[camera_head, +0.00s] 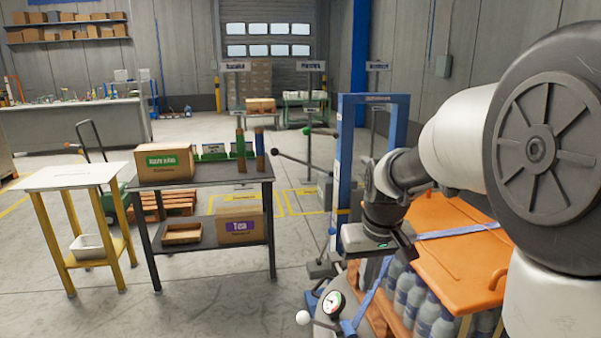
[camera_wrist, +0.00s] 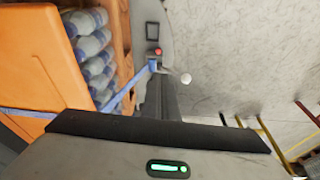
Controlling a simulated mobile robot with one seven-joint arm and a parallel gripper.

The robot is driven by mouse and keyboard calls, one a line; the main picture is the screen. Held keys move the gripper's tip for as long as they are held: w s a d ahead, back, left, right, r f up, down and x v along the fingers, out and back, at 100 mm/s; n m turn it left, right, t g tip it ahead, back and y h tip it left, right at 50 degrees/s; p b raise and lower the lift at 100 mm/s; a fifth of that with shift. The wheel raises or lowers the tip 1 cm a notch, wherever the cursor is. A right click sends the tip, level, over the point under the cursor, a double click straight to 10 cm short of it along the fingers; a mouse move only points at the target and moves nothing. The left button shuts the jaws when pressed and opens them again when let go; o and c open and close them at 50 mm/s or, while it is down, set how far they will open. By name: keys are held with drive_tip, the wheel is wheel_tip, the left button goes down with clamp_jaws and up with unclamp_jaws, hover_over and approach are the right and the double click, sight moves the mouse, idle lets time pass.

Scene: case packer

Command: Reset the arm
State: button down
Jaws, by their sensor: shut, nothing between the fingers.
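My arm reaches in from the right side of the head view. My gripper (camera_head: 378,243) hangs at its end, beside the orange-lidded crate and in front of the blue frame. In the wrist view my gripper (camera_wrist: 160,132) shows as a dark bar across a grey body with a green light. It is shut and holds nothing. No separate object of the task is in view.
An orange-lidded crate (camera_head: 465,262) of bottles with blue straps stands close to my arm. A blue frame (camera_head: 345,150) rises behind my gripper. A dark table (camera_head: 215,175) with boxes and a yellow-legged table (camera_head: 65,178) stand left.

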drive_tip(key=s+r+m+t, duration=0.15)
drive_tip(key=s+r, duration=0.25)
drive_tip(key=s, duration=0.7)
drive_tip(key=s+r+t, duration=0.2)
drive_tip(key=s+r, duration=0.2)
drive_tip(key=s, duration=0.7)
wheel_tip(320, 180, up, 17)
drive_tip(key=p, duration=1.7)
drive_tip(key=shift+w+g, duration=0.3)
drive_tip(key=shift+g, duration=0.05)
